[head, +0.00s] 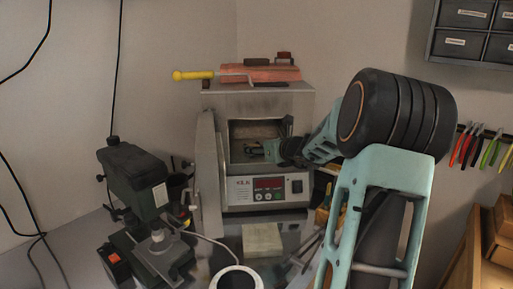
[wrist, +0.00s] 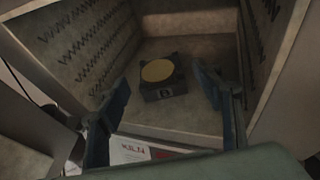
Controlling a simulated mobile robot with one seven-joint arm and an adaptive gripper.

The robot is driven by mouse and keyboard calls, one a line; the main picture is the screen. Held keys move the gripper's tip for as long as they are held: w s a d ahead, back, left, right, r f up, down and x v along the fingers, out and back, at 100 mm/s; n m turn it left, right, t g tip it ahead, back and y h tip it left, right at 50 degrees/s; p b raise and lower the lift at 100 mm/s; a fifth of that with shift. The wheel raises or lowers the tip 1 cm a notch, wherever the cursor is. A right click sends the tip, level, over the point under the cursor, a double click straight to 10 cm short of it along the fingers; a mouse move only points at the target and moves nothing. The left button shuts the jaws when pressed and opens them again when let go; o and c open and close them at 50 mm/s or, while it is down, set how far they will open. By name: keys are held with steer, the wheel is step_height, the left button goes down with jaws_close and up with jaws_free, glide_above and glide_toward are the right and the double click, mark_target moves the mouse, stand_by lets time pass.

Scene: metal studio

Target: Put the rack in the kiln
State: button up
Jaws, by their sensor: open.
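The kiln (head: 298,195) stands on the bench with its door (head: 208,170) swung open to the left. Its chamber (wrist: 195,115) fills much of the wrist view. A small dark square piece with a round yellowish top, apparently the rack (wrist: 164,88), sits upright on the chamber floor toward the back. My gripper (wrist: 165,100) is open and empty at the kiln's mouth, its two fingers apart on either side of the rack in the picture, nearer the camera and not touching it. In the head view, my gripper (head: 272,150) partly covers the chamber opening.
A pale block (head: 262,240) lies on the bench before the kiln. A dark green machine (head: 140,185) stands at left, and a white round container (head: 237,279) at the front. A yellow-handled tool (head: 193,75) and an orange bundle (head: 262,74) lie on the kiln. The chamber walls flank my fingers.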

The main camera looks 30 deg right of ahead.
steer(key=v, duration=0.8)
steer(key=shift+s, duration=0.15)
